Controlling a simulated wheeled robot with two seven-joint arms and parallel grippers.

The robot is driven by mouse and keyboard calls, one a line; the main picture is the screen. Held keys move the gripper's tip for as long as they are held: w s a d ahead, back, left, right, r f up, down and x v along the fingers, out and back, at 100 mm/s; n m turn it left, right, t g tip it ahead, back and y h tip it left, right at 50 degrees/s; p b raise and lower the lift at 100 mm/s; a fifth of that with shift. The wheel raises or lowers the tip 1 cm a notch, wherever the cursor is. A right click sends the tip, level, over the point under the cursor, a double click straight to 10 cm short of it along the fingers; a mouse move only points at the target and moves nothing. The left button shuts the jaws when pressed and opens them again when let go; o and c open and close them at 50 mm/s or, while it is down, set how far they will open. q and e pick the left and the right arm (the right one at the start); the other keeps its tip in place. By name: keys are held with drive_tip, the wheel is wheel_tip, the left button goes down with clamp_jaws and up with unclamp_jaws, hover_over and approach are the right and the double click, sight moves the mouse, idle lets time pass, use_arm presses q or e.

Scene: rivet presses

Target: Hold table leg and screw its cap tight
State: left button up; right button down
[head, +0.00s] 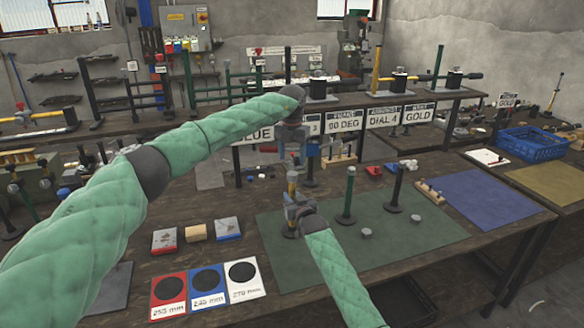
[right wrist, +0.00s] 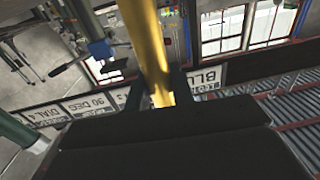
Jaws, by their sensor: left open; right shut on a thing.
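A yellow table leg (head: 292,182) stands upright near the left edge of the green mat (head: 320,267). My right gripper (head: 297,207) is shut on it low down. In the right wrist view the yellow leg (right wrist: 150,45) runs between the dark fingers. My left gripper (head: 299,158) is open just above the leg's top; whether it touches is unclear. A cap on the leg's top cannot be made out. A green leg (head: 349,192) and a black leg (head: 398,186) stand on round bases to the right. Small grey caps (head: 366,233) (head: 416,218) lie on the mat.
Red, blue and white cards with black discs (head: 207,283) lie front left, with small blocks (head: 196,233) behind. A raised shelf with labelled signs (head: 346,122) crosses behind. A blue mat (head: 486,196) and blue crate (head: 533,144) are at right. The green mat's front is mostly clear.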

use_arm(q)
drive_tip(key=shift+r, duration=2.55)
use_arm(e)
drive_tip(key=c, duration=1.1)
unclamp_jaws()
use_arm(q)
wheel_tip(320, 180, down, 3)
drive_tip(key=b, duration=0.2)
drive_tip(key=shift+r+b, duration=0.15)
drive_tip(key=shift+b, duration=0.15)
use_arm(e)
drive_tip(key=v, duration=0.7)
drive_tip(key=shift+s+d+f, duration=0.1)
drive_tip(key=shift+s, duration=0.25)
drive_tip(key=shift+f, duration=0.1)
